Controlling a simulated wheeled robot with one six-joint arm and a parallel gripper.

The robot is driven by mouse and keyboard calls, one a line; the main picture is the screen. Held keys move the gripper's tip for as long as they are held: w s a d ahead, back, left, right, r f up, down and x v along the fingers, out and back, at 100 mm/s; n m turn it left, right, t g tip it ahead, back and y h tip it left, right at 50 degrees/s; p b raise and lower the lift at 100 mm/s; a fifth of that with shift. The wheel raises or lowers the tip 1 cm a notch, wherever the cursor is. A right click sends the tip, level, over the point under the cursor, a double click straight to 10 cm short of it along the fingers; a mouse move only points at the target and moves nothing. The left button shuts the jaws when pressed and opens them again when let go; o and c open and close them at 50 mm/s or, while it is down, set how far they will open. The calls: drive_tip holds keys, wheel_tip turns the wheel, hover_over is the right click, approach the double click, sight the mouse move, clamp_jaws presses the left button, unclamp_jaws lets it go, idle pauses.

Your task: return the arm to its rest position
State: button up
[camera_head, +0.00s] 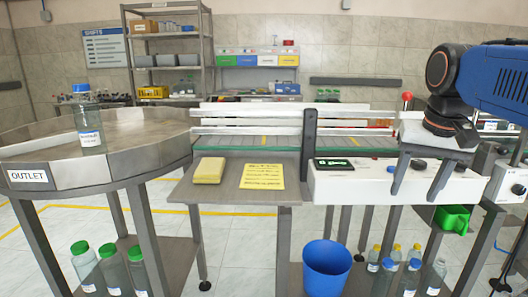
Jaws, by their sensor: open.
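My gripper (415,193) hangs at the right of the picture, its two grey fingers pointing down and spread apart. It is open, with nothing between the fingers. It shows in front of the white control box (345,184) of the feeder and overlaps its dark knobs. Whether it touches the box cannot be told. My blue and black arm comes in from the upper right and hides part of the bench behind it.
A bottle with a blue cap (88,118) stands on the round metal outlet table (140,135) at left. A yellow sponge (209,170) and a yellow note (262,176) lie on the grey shelf. A blue bin (326,270) stands below. A red-topped lever (407,98) rises near my arm.

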drive_tip(key=s+a+f+n+t, duration=0.1)
drive_tip(key=s+a+f+n, duration=0.1)
drive_tip(key=s+f, duration=0.4)
drive_tip(key=s+a+f+n+t, duration=0.1)
drive_tip(key=s+f, duration=0.5)
drive_tip(key=f, duration=0.9)
drive_tip(key=shift+s+a+f+n, duration=0.15)
drive_tip(key=shift+s+a+n, duration=0.2)
drive_tip(key=shift+a+n, duration=0.1)
